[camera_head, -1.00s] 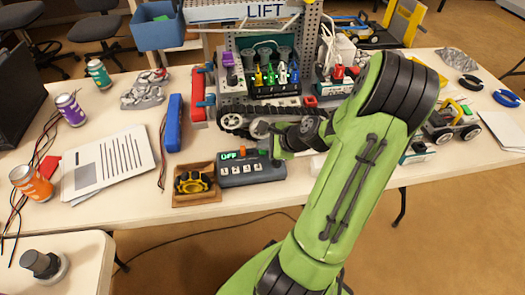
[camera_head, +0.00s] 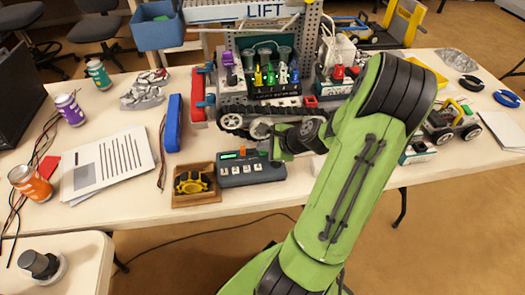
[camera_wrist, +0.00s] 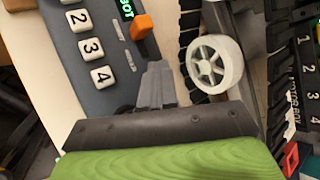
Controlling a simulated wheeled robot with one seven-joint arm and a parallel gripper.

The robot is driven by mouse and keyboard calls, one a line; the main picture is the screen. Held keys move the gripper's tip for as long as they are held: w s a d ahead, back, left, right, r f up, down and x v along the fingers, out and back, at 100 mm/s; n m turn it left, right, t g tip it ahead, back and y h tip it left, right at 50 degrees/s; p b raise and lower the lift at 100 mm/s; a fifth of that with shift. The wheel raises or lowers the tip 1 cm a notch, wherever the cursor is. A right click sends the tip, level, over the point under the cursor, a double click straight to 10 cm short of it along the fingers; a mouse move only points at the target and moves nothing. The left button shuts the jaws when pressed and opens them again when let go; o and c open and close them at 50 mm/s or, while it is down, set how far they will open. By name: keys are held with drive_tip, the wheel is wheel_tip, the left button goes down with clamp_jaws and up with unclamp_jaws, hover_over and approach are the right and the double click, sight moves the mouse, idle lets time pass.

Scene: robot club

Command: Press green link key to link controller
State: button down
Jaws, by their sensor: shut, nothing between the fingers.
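The controller (camera_head: 250,172) is a dark grey box with white keys and an orange switch (camera_head: 246,149), near the table's front edge. Its small display (camera_head: 229,156) is lit green; part of its text shows in the wrist view (camera_wrist: 126,8). White keys numbered 2, 3 and 4 (camera_wrist: 91,47) show there too. My gripper (camera_head: 268,150) is shut and empty at the controller's right end. Its fingertips (camera_wrist: 158,70) are over that end in the wrist view. I cannot make out the green link key; the fingers may cover it. Contact cannot be told.
A wooden tray (camera_head: 178,201) with a yellow-and-black part stands left of the controller. A tracked robot (camera_head: 232,122) with a wheel (camera_wrist: 214,63) stands close behind the gripper.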

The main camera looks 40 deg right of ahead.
sight(264, 154)
drive_tip(key=shift+f, duration=0.1)
drive_tip(key=shift+r+p, duration=0.85)
drive_tip(key=shift+p, duration=0.05)
drive_tip(key=shift+r, duration=0.1)
wheel_tip(264, 154, up, 5)
drive_tip(key=p, duration=0.5)
idle(0.6)
